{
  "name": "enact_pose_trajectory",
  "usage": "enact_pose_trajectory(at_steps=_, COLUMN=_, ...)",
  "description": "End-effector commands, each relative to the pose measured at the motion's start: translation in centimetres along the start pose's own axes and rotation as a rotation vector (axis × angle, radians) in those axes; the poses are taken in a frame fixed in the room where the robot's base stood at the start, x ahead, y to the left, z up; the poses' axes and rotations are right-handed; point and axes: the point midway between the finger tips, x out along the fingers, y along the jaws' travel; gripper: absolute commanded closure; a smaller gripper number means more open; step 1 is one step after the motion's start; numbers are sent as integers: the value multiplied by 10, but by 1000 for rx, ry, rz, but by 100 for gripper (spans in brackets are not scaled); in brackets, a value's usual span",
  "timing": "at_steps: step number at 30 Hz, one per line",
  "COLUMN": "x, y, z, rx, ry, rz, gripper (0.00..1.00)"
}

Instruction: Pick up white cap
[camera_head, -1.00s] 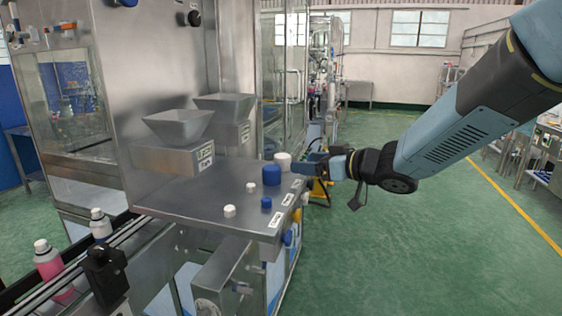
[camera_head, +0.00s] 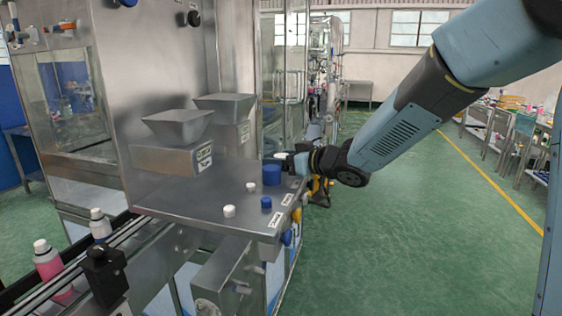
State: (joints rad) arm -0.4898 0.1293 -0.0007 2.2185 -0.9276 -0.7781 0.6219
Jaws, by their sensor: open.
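A large white cap (camera_head: 280,155) stands at the far right corner of the steel table (camera_head: 190,205), mostly hidden behind my gripper and a large blue cap. My gripper (camera_head: 290,163) is open at that corner, beside or around the large white cap; I cannot tell which. Two small white caps also stand on the table, one near the front (camera_head: 229,211) and one farther back (camera_head: 251,187). My gripper is apart from both.
The large blue cap (camera_head: 271,175) stands close to my gripper, and a small blue cap (camera_head: 266,202) stands nearer the front. Two steel hoppers (camera_head: 178,124) are at the back. Bottles (camera_head: 48,262) stand on the conveyor at left. The floor at right is clear.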

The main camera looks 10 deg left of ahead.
Motion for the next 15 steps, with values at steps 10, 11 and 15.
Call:
enact_pose_trajectory(at_steps=10, x=0, y=0, z=0, rx=0, ry=0, rz=0, gripper=46)
enact_pose_trajectory(at_steps=11, x=0, y=0, z=0, rx=0, ry=1, rz=0, gripper=49)
enact_pose_trajectory(at_steps=15, x=0, y=0, z=0, rx=0, ry=1, rz=-1, gripper=62)
